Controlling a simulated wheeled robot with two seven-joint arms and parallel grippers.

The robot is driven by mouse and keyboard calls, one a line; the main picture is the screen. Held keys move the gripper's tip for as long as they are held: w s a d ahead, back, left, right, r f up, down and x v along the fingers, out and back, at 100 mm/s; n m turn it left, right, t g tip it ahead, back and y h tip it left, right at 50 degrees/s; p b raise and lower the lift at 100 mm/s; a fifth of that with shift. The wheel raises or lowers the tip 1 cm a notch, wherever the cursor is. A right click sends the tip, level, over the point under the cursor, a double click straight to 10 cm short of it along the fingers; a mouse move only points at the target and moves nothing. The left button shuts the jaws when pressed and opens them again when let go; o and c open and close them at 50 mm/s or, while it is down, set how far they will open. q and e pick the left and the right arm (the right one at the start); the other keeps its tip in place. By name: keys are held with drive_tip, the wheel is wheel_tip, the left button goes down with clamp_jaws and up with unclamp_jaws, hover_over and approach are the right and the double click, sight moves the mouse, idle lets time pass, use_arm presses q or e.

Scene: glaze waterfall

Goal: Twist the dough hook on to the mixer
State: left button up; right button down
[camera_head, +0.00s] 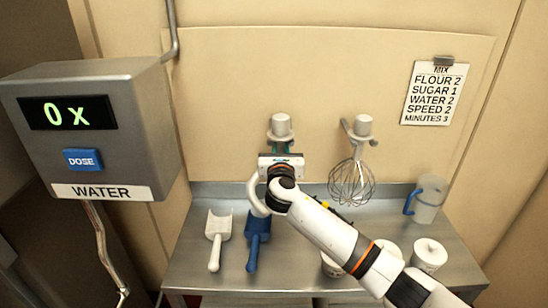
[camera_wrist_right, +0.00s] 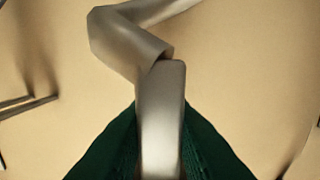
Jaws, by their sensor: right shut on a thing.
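My right gripper (camera_head: 283,149) is up at the left wall peg (camera_head: 281,125), its arm coming in from the lower right. A pale, curved dough hook (camera_head: 256,195) hangs below that peg, partly hidden behind my gripper and wrist. In the right wrist view, the green fingers of my right gripper (camera_wrist_right: 160,145) are shut on the hook's grey metal shank (camera_wrist_right: 162,110). The shank's upper end meets a bent metal peg arm (camera_wrist_right: 125,35); I cannot tell whether they are still joined. The mixer is not recognisable in either view. My left gripper is not in view.
A wire whisk (camera_head: 351,184) hangs on the right peg. A white scoop (camera_head: 217,228) and a blue scoop (camera_head: 258,228) lie on the metal counter (camera_head: 190,263). A blue-handled jug (camera_head: 430,200) and white tubs (camera_head: 430,252) stand right. The water dispenser (camera_head: 95,125) juts out left.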

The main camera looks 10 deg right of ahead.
drive_tip(key=shift+s+a+r+p, duration=0.1)
drive_tip(key=shift+s+a+p, duration=0.15)
drive_tip(key=shift+s+p, duration=0.75)
drive_tip(key=shift+s+a+r+p, duration=0.2)
drive_tip(key=shift+s+p, duration=0.4)
drive_tip(key=shift+s, duration=0.7)
drive_tip(key=shift+s+a+r+p, duration=0.1)
drive_tip(key=shift+s+a+p, duration=0.15)
drive_tip(key=shift+s+p, duration=0.75)
drive_tip(key=shift+s+a+p, duration=0.2)
drive_tip(key=shift+s+p, duration=0.25)
drive_tip(key=shift+s, duration=0.5)
drive_tip(key=shift+s+a+p, duration=0.15)
drive_tip(key=shift+s+p, duration=0.25)
drive_tip(key=shift+s, duration=0.5)
drive_tip(key=shift+s+a+p, duration=0.2)
drive_tip(key=shift+s+p, duration=0.25)
drive_tip(key=shift+s, duration=0.5)
